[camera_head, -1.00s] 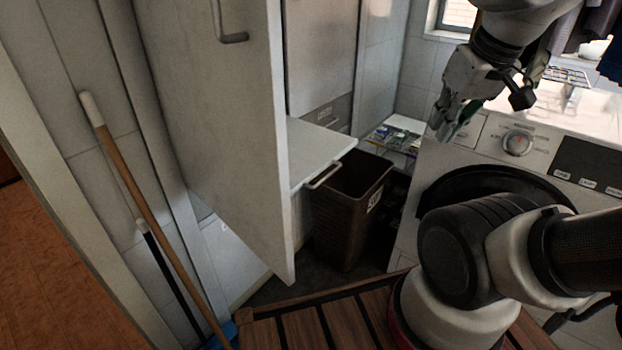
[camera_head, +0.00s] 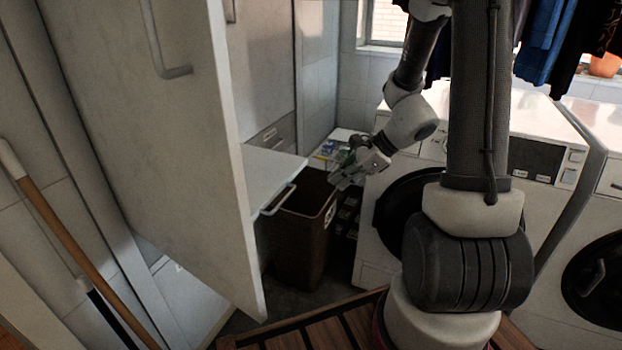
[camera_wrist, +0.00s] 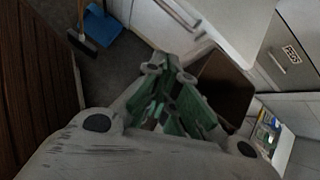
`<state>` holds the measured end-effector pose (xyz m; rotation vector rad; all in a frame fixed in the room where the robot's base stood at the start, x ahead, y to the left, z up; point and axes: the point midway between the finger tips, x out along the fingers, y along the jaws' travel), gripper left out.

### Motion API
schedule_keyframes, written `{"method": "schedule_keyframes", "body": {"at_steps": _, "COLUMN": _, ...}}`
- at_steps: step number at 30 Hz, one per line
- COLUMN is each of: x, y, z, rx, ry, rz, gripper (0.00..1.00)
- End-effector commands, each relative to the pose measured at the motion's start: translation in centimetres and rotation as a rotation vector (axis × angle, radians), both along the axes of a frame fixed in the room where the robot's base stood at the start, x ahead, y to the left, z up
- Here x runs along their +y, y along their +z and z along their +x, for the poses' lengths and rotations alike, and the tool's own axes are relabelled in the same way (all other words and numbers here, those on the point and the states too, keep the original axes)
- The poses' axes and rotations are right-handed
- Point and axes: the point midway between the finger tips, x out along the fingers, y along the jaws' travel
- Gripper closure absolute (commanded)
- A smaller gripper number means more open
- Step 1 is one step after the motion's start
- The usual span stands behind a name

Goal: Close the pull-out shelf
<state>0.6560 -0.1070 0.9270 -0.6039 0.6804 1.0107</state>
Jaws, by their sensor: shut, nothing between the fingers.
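The pull-out shelf (camera_head: 268,172) is a white board with a metal bar handle (camera_head: 278,201) on its front edge. It sticks out from the tall cabinet, beside the open white door (camera_head: 150,130). My gripper (camera_head: 345,180) is shut and empty, to the right of the shelf and apart from it, above and right of the brown bin. In the wrist view my gripper (camera_wrist: 175,85) points toward the white shelf (camera_wrist: 235,25), and the handle (camera_wrist: 182,18) shows just beyond the fingertips.
A brown bin (camera_head: 300,240) stands below the shelf on the right. A washing machine (camera_head: 375,255) is right of it. A broom (camera_head: 60,230) leans at the left. A low white rack (camera_head: 333,146) with small items stands behind my gripper. The floor near the bin is narrow.

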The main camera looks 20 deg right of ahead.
Motion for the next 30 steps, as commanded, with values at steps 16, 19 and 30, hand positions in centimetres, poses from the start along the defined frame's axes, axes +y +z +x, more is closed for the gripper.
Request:
{"method": "schedule_keyframes", "body": {"at_steps": 16, "x": 1.9, "y": -1.6, "z": 5.9, "rx": 0.080, "ry": -0.356, "rz": 0.145, "gripper": 1.00}}
{"method": "schedule_keyframes", "body": {"at_steps": 19, "x": 3.0, "y": -3.2, "z": 7.0, "rx": 0.080, "ry": -0.356, "rz": 0.144, "gripper": 1.00}}
{"method": "schedule_keyframes", "body": {"at_steps": 30, "x": 6.9, "y": -5.8, "z": 10.9, "rx": 0.073, "ry": -0.353, "rz": 0.142, "gripper": 1.00}}
